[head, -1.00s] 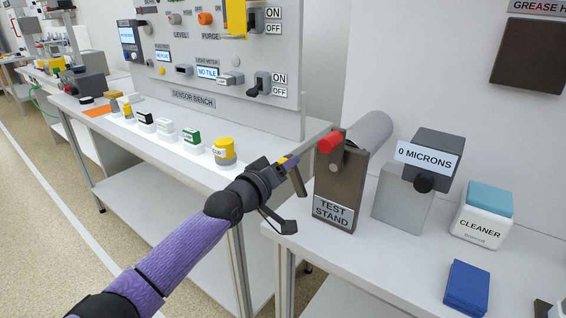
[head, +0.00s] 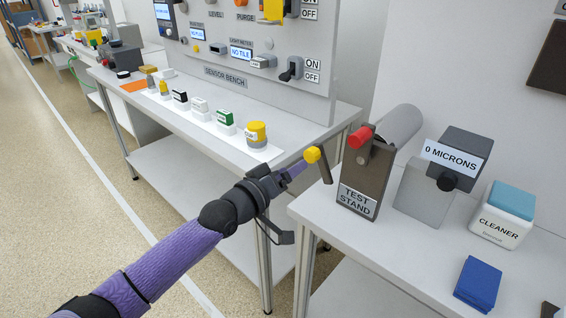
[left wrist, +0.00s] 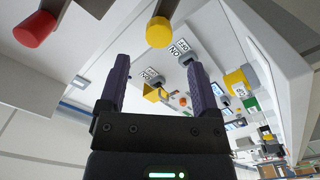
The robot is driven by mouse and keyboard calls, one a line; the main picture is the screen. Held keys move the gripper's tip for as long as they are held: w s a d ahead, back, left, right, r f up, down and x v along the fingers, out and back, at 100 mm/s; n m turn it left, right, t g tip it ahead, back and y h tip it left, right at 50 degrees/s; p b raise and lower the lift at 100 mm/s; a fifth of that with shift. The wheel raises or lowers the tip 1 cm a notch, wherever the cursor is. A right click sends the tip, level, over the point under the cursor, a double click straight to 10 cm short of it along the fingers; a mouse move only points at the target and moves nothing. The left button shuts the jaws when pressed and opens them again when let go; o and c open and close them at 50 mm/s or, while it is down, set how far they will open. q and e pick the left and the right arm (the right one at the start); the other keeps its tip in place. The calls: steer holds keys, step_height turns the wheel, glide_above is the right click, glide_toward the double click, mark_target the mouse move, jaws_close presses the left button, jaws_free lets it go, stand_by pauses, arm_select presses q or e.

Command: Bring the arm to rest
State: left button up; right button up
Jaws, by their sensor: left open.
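My left arm comes in from the lower left in the head view. Its gripper (head: 296,168) is open and empty, in front of the yellow knob (head: 313,155) at the left of the test stand (head: 362,184). In the left wrist view the two purple fingers (left wrist: 158,72) stand apart, and the yellow knob (left wrist: 159,32) shows beyond them with a gap. The stand's red knob (head: 360,136) is to the right, and it also shows in the left wrist view (left wrist: 35,30). My right gripper is not in view.
The sensor bench (head: 225,78) stands behind, with a yellow-topped cup (head: 256,134) and several small blocks. To the right are a "0 MICRONS" gauge (head: 452,158), a cleaner box (head: 503,215) and a blue block (head: 478,284). Open floor (head: 60,190) lies at the left.

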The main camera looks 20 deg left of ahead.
arm_select(q)
steer(key=shift+v, duration=0.85)
steer(key=shift+f, duration=0.15)
steer(key=s+a+f+m+g+y, duration=0.1)
steer(key=s+a+f+g+y, duration=0.3)
steer(key=f, duration=0.6)
steer(key=s+f+g, duration=0.1)
steer(key=s+f, duration=0.6)
steer(key=f, duration=0.4)
steer(key=s+a+f+m+g+y, duration=0.1)
steer(key=s+f+g+y, duration=0.3)
steer(key=f, duration=0.6)
steer(key=s+d+f+m+g, duration=0.1)
steer(key=s+f+g, duration=0.3)
steer(key=s, duration=1.4)
steer(key=s+d+f+m+g+h, duration=0.1)
steer(key=s+f+m+g, duration=0.3)
steer(key=s, duration=1.5)
step_height(320, 180, down, 4)
steer(key=shift+d+f+g+p, duration=0.1)
steer(key=shift+d+g+p, duration=0.1)
steer(key=shift+g+p, duration=0.15)
